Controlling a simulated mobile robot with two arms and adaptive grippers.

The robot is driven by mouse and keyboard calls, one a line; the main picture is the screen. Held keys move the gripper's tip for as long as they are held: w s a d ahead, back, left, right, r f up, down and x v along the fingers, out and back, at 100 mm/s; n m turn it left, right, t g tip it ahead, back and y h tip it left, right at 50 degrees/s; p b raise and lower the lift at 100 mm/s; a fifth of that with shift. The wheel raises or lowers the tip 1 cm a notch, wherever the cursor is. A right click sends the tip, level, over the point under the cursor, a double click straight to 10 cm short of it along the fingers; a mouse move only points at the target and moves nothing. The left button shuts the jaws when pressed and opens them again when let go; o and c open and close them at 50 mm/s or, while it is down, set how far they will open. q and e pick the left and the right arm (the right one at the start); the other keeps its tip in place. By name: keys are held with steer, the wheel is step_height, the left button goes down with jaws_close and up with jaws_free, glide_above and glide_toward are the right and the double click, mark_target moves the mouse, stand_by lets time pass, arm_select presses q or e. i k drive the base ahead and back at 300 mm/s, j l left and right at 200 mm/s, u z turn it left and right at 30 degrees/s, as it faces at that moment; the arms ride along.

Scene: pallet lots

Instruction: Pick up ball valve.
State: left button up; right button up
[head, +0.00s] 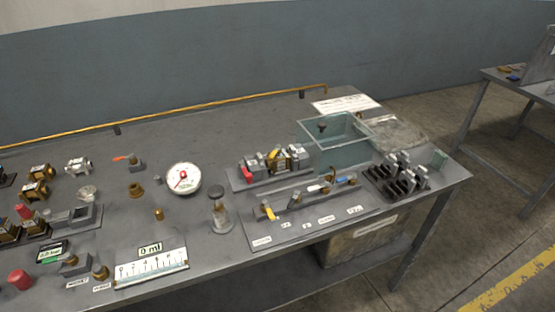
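A small valve-like fitting with an orange-red lever (127,159) stands on the grey table (130,215), left of the round white gauge; it looks like a ball valve, but it is too small to be sure. Neither of my grippers is in view.
A white gauge (184,179), brass fittings (136,190) and a glass jar (220,215) stand mid-table. A clear tray (310,131), a black rack (388,187) and a fittings block (250,183) fill the right. A yellow pipe (200,107) runs along the back edge.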

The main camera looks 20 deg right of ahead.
mark_target(276, 165)
steer(key=l+z, duration=0.25)
steer(key=i+l+z, duration=0.25)
steer(key=l, duration=0.2)
steer(key=l+z, duration=0.2)
steer(key=i+l+z, duration=0.25)
steer(key=l, duration=0.15)
